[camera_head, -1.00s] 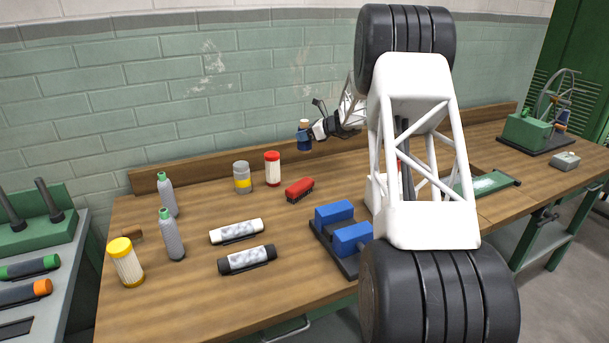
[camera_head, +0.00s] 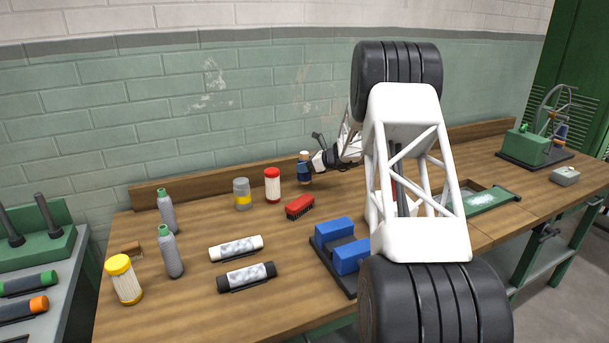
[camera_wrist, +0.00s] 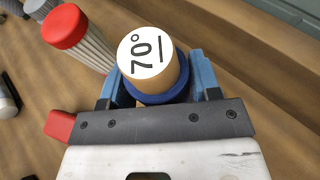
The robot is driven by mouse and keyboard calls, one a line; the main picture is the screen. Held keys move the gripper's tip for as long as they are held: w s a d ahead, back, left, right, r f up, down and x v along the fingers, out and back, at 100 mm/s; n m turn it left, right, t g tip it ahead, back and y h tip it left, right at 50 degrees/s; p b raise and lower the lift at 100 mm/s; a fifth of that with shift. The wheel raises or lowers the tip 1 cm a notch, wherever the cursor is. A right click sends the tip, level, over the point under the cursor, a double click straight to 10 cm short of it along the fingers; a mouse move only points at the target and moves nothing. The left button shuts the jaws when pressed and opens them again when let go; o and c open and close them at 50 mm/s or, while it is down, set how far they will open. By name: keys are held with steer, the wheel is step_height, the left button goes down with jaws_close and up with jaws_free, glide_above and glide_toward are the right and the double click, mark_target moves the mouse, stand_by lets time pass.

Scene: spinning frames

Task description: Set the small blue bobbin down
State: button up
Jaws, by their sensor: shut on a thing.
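The small blue bobbin (camera_head: 304,169) has a blue body and a tan top. In the wrist view the bobbin (camera_wrist: 151,66) shows a white end label reading "70°" and a blue band. My gripper (camera_head: 309,164) is shut on it, with a blue finger on each side (camera_wrist: 157,88). The bobbin is upright, at the back of the wooden workbench (camera_head: 190,290), beside the red-capped white container (camera_head: 272,186). Its lower end looks at or close to the bench top; I cannot tell whether it touches.
Grey bottles (camera_head: 171,254) and a yellow-capped jar (camera_head: 124,281) stand left. A wooden back ledge (camera_head: 200,183) runs behind.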

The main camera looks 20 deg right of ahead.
stand_by(0.3)
steer(key=shift+f, duration=1.85)
steer(key=shift+f, duration=0.1)
steer(key=o, duration=1)
steer(key=shift+f, duration=0.1)
steer(key=shift+r, duration=0.2)
steer(key=v, duration=1.2)
steer(key=shift+a, duration=0.1)
